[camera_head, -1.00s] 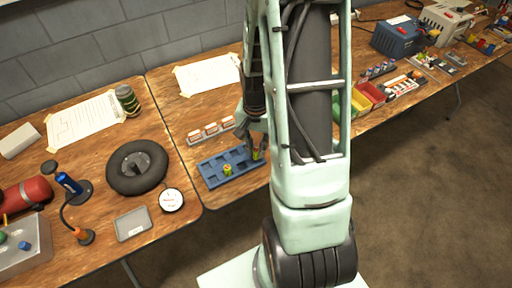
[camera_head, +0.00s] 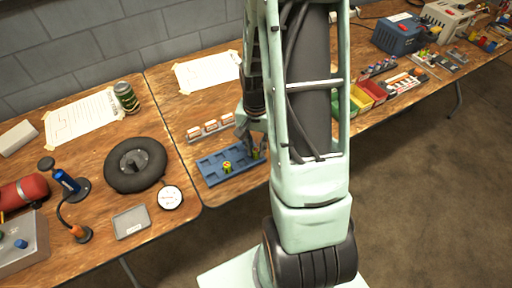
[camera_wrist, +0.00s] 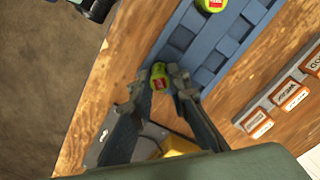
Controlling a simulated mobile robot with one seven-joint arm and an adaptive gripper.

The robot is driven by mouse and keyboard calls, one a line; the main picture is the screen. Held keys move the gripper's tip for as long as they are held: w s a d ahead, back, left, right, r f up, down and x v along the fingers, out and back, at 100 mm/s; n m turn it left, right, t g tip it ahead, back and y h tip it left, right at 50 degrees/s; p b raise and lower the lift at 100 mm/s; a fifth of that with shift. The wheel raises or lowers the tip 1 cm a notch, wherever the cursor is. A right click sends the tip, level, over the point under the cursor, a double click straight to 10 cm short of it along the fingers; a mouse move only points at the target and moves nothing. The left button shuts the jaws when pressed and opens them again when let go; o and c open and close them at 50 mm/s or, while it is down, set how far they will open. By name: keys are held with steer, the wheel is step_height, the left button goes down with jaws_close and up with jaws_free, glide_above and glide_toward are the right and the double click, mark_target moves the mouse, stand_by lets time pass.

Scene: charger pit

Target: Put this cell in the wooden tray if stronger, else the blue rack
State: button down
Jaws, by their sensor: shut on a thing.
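My gripper (camera_wrist: 156,88) is shut on a small yellow-green cell with a red mark (camera_wrist: 160,74). In the wrist view the cell sits between the fingertips, over the near end of the blue rack (camera_wrist: 196,48). I cannot tell whether it is seated in a pocket. In the head view my gripper (camera_head: 253,148) is at the right end of the blue rack (camera_head: 210,178), partly hidden by my arm. A second yellow-green cell (camera_head: 227,167) stands in the rack; it also shows at the top of the wrist view (camera_wrist: 211,4). I cannot make out a wooden tray.
A row of orange-and-white labelled blocks (camera_head: 211,127) lies behind the rack. A round dial gauge (camera_head: 170,197), a grey tray (camera_head: 131,222) and a black ring-shaped object (camera_head: 135,166) are to the left. Red and yellow bins (camera_head: 371,92) stand to the right. The wood in front of the rack is bare.

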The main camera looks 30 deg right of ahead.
steer(key=shift+f+b, duration=0.3)
steer(key=shift+f, duration=0.05)
stand_by(0.4)
steer(key=c, duration=1.8)
jaws_free()
steer(key=shift+o, duration=0.2)
steer(key=shift+r, duration=0.1)
steer(key=shift+r+p, duration=2.65)
steer(key=shift+r, duration=0.85)
